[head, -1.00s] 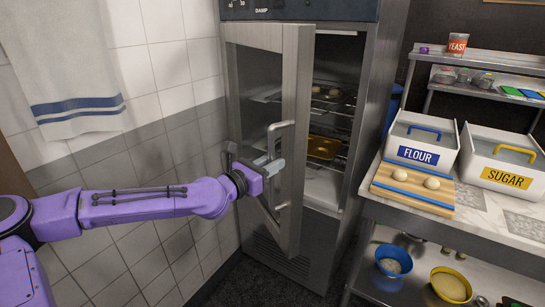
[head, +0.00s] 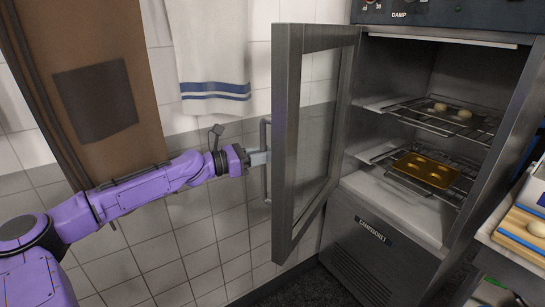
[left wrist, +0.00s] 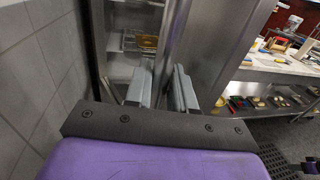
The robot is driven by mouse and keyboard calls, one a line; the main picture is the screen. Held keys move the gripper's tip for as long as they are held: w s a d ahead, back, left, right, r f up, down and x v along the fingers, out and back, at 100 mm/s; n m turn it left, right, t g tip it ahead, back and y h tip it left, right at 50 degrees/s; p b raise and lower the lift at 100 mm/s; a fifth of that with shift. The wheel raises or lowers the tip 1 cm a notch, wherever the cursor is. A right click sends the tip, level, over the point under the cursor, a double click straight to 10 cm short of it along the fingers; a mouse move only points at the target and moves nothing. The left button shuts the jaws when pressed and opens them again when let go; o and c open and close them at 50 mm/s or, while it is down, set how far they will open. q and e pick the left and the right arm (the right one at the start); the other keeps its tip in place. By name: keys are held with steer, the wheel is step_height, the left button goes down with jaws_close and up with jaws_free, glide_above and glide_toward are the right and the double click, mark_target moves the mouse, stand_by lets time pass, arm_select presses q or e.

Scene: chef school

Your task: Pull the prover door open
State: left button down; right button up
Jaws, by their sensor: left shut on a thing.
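The prover door (head: 290,130) is a steel frame around a glass pane. It stands wide open, swung to the left of the prover cabinet (head: 375,245). A vertical bar handle (head: 265,180) is on its outer face. My left gripper (head: 262,158) is shut on the handle; in the left wrist view its fingers (left wrist: 161,90) sit on either side of the bar (left wrist: 172,45).
Inside the prover are racks with a yellow tray (head: 427,170) and a dark tray with dough pieces (head: 440,108). A tiled wall with a towel (head: 213,50) is behind the door. A counter with a dough board (head: 520,232) stands at the right.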

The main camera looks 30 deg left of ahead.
arm_select(q)
steer(key=shift+w+a, duration=0.1)
steer(key=shift+a, duration=0.4)
steer(key=c, duration=1.1)
jaws_free()
steer(key=shift+d, duration=0.1)
steer(key=p+v, duration=0.4)
steer(key=v, duration=0.6)
steer(key=shift+p, duration=0.3)
